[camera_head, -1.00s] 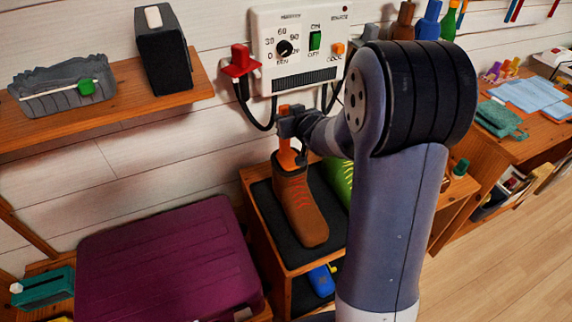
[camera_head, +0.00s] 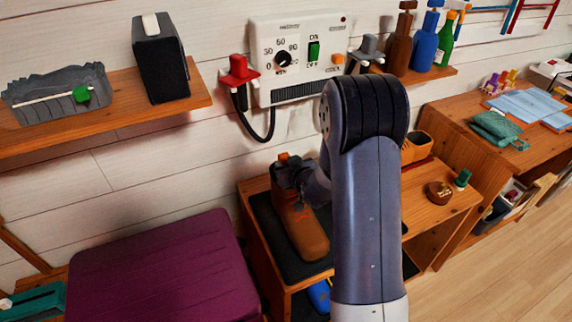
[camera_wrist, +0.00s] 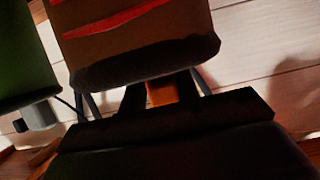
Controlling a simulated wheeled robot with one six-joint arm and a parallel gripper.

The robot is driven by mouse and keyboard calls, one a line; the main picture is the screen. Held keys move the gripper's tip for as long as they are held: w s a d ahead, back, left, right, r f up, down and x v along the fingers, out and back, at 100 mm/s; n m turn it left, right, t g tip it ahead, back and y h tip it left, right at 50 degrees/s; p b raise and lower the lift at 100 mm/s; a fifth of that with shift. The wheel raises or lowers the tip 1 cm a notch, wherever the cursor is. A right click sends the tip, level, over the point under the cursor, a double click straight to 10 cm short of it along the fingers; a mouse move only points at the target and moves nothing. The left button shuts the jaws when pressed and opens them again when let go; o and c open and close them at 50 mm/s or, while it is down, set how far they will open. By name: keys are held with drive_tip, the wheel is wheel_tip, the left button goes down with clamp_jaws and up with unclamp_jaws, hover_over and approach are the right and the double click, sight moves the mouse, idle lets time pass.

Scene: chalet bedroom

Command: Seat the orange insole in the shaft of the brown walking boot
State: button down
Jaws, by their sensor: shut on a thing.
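The brown walking boot (camera_head: 303,232) with red laces stands upright on a dark mat (camera_head: 270,225) on the wooden bench. My gripper (camera_head: 290,172) is at the top of its shaft and covers much of the opening. It is shut on the orange insole (camera_head: 283,157), whose end shows just above the jaws. In the wrist view, the boot (camera_wrist: 140,40) appears upside down with its dark collar close to my gripper (camera_wrist: 163,95). A short piece of the insole (camera_wrist: 161,92) shows between the fingers, lined up with the collar. Its lower end is hidden, apparently inside the shaft.
A green boot (camera_wrist: 25,60) is beside the brown one in the wrist view; my arm hides it in the head view. A wall control panel (camera_head: 300,58) with a red plug (camera_head: 238,68) is above. A purple case (camera_head: 160,270) stands left. A round tin (camera_head: 438,192) sits right.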

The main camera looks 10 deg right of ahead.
drive_tip(key=c, duration=1.5)
unclamp_jaws()
drive_tip(key=shift+f, duration=0.15)
drive_tip(key=o, duration=0.4)
drive_tip(key=shift+o, duration=0.2)
drive_tip(key=v, duration=1.2)
